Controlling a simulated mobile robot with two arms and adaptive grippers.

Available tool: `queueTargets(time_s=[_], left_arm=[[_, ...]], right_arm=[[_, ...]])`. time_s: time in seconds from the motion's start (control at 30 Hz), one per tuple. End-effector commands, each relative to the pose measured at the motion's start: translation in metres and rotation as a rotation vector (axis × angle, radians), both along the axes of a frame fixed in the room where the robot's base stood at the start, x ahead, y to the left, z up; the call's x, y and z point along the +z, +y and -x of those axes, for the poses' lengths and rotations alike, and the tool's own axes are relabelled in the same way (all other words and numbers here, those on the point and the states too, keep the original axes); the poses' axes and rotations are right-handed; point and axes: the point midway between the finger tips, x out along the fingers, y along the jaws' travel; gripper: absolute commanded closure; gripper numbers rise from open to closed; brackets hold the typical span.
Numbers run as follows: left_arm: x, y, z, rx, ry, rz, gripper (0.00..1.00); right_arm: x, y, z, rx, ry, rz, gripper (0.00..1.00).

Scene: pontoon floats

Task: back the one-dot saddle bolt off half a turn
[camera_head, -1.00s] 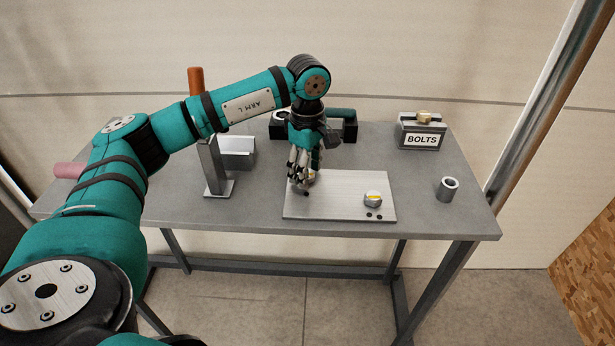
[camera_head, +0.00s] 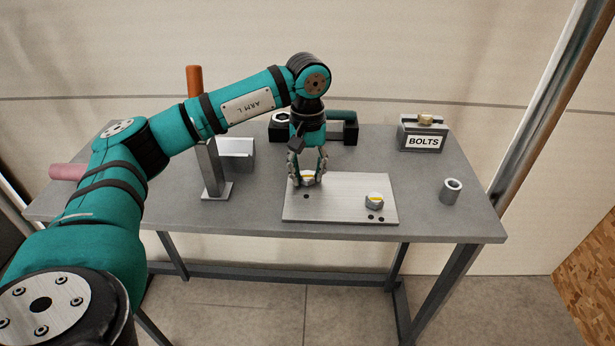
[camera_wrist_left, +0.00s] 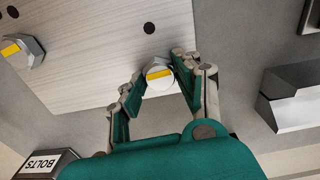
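The one-dot saddle bolt (camera_head: 308,176) is a silver hex head with a yellow stripe, on the left of a pale plate (camera_head: 340,208). Its single dark dot (camera_head: 306,196) is on the plate in front of it. My left gripper (camera_head: 307,181) points down over this bolt with its fingers apart, one on each side of the head. In the left wrist view the bolt (camera_wrist_left: 159,75) is between the fingertips (camera_wrist_left: 157,70); the right finger looks very close, and a small gap seems to show on the left. My right gripper is not in view.
The two-dot bolt (camera_head: 374,201) is on the right of the plate. A BOLTS box (camera_head: 422,142), a grey sleeve (camera_head: 451,191), a dark holder (camera_head: 350,131), a metal post (camera_head: 212,170) and a light tray (camera_head: 238,163) stand around. The table front is clear.

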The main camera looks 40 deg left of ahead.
Motion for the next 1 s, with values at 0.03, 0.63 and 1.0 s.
queueTargets(time_s=[0.03, 0.63, 1.0], left_arm=[[0.000, 0.000, 0.000, 0.000, 0.000, 0.000, 0.80], [0.001, 0.000, 0.000, 0.676, 0.001, 0.000, 0.95], [0.001, 0.000, 0.000, 1.054, 0.000, 0.000, 0.95]], right_arm=[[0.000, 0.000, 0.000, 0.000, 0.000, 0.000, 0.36], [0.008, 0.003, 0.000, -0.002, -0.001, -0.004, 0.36], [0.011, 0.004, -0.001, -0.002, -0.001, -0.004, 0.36]])
